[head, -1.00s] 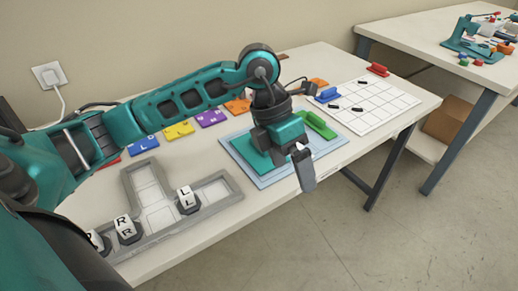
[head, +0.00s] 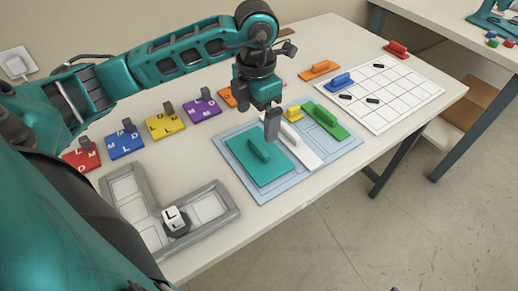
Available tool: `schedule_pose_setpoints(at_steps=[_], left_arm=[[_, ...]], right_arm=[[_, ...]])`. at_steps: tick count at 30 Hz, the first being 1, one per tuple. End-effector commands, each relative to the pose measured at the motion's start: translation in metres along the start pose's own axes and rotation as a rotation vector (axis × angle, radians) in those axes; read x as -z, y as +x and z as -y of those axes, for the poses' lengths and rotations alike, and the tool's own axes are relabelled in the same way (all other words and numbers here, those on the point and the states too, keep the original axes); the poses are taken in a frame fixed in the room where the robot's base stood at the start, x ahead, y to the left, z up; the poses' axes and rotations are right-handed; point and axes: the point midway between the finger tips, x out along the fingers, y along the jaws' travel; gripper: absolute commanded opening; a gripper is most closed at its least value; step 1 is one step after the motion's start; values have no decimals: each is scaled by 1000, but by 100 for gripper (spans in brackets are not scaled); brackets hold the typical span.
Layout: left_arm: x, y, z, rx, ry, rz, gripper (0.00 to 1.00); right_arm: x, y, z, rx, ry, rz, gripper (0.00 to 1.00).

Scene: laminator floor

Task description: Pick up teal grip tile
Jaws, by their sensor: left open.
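The teal grip tile (head: 270,172) is a flat square with an upright teal grip bar on top. It lies on the left part of a light blue mat (head: 336,157). My left gripper (head: 271,128) points down just above and behind the tile's grip bar, slightly to its right in the picture. It is open and holds nothing; one dark finger shows clearly and the other is hidden. I cannot tell how large the gap to the grip bar is. My right gripper is not in view.
A white tile (head: 305,148), a small yellow piece (head: 293,112) and a green grip tile (head: 326,122) lie right of the teal one. A grey L-shaped tray (head: 220,222) with a letter cube (head: 173,217) is at front left. A white grid board (head: 400,92) lies at right.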

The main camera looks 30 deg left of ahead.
Motion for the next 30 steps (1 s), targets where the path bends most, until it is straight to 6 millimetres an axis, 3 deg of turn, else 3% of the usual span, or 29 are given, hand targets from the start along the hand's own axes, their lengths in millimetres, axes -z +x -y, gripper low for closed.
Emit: schedule_pose_setpoints(at_steps=[3, 11, 19, 30], left_arm=[[1, 23, 0, 1, 1, -4, 100], [-1, 44, 0, 1, 1, -1, 100], [-7, 83, -2, 1, 0, -3, 100], [-7, 92, -3, 0, 2, 1, 98]], right_arm=[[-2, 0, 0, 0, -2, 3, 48], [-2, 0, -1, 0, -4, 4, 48], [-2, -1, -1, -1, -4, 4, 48], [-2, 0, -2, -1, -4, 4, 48]])
